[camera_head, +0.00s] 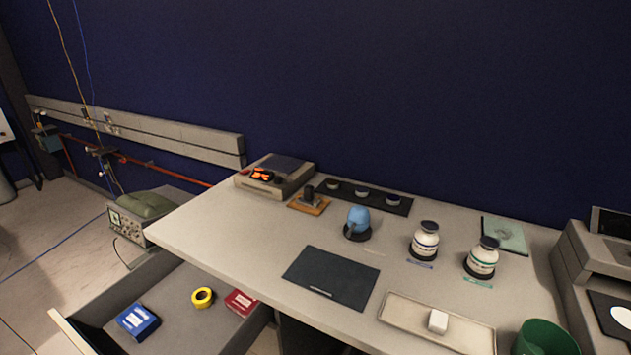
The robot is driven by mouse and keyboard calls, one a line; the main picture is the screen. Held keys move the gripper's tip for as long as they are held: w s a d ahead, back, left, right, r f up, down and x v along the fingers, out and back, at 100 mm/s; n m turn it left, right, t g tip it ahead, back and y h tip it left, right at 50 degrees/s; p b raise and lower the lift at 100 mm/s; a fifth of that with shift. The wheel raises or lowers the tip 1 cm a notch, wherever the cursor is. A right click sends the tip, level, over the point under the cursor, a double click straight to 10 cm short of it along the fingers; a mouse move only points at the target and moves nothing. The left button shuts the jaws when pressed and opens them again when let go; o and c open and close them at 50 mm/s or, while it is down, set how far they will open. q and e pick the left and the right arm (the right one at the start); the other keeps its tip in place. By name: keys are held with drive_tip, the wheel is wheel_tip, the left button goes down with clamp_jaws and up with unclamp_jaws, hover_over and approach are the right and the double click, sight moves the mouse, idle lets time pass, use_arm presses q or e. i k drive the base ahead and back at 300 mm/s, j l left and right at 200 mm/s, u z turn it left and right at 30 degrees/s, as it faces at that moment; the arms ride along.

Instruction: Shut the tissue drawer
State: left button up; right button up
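An open drawer (185,325) sticks out from under the left side of the grey table (200,225), at the lower left of the head view. Its pale front edge (70,330) is at the far left, well away from the table. Inside lie a blue box (138,321), a roll of yellow tape (202,297) and a red box (241,302). The near part of the drawer is cut off by the bottom of the picture. Neither of my grippers is in view.
On the table are two white bottles (425,241), a dark flat panel (331,278), a blue rounded object (358,219), a shallow tray (420,322) with a white block and a green bin (545,338). A green-topped instrument (140,215) stands left of the table, beyond the drawer.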

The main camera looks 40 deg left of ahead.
sight(164, 285)
drive_tip(key=l+u, duration=0.1)
drive_tip(key=u, duration=2.8)
drive_tip(key=j, duration=0.1)
